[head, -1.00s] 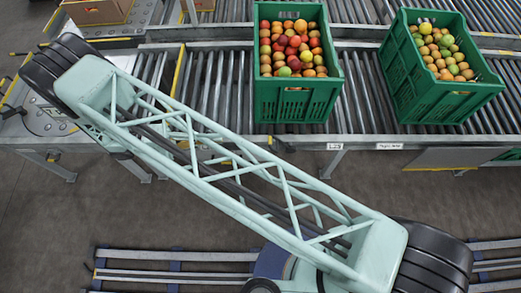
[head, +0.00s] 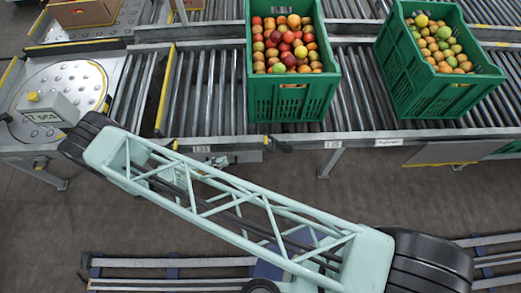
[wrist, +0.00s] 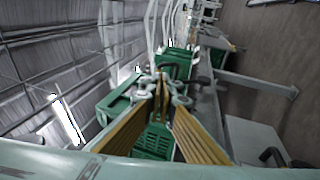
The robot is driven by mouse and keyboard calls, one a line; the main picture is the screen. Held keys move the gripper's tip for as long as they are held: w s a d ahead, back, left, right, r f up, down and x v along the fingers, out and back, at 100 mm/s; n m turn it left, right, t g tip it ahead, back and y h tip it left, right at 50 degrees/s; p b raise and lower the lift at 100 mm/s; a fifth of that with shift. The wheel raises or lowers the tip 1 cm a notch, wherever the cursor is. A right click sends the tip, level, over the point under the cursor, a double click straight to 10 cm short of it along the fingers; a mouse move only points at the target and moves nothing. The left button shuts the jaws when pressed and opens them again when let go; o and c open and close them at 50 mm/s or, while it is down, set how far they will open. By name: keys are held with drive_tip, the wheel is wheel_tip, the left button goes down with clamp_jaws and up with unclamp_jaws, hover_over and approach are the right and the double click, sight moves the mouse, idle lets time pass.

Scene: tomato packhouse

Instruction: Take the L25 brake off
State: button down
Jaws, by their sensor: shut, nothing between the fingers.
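I cannot make out a brake lever by either label.
A green crate of red and orange tomatoes (head: 257,100) and a second green crate (head: 404,85) stand on the rollers. A round ball-transfer table (head: 85,82) with a grey display box (head: 47,112) is at left. Rails (head: 180,262) run along the floor in front.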

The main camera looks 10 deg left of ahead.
drive_tip(key=shift+d, duration=0.1)
idle(0.4)
drive_tip(key=b+x, duration=0.1)
drive_tip(key=x, duration=1.2)
drive_tip(key=shift+w+d+b, duration=0.2)
drive_tip(key=shift+d+b, duration=0.1)
drive_tip(key=shift+d, duration=0.1)
drive_tip(key=shift+r, duration=0.25)
drive_tip(key=shift+d+r+y+p, duration=0.15)
drive_tip(key=shift+d+y+p, duration=0.15)
drive_tip(key=shift+p, duration=0.15)
